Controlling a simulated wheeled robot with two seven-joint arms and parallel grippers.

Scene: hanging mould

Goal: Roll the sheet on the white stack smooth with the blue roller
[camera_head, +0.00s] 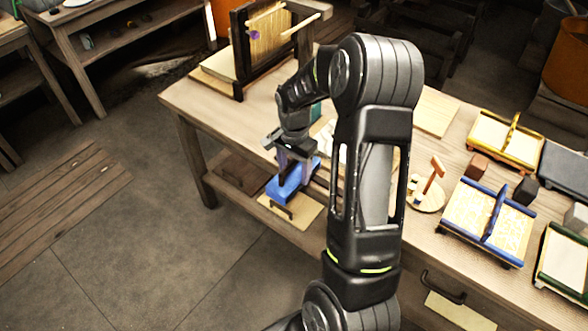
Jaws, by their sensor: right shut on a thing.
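My right gripper (293,152) points down near the front edge of the table, left of my large arm links. It is shut on the blue roller (287,188), whose blue part shows below the fingers. The roller overlaps the table's front edge in the picture; I cannot tell whether it touches anything. A pale white patch (326,134), perhaps the white stack, shows just right of the gripper. Most of it is hidden behind my arm, and I cannot make out the sheet. My left gripper is not in view.
The wooden table (190,97) carries an upright frame with sticks (268,40) at the back left. Yellow (508,140), blue-rimmed (486,222) and green-rimmed (566,262) trays stand at the right. A round board with a wooden tool (428,195) lies near my arm.

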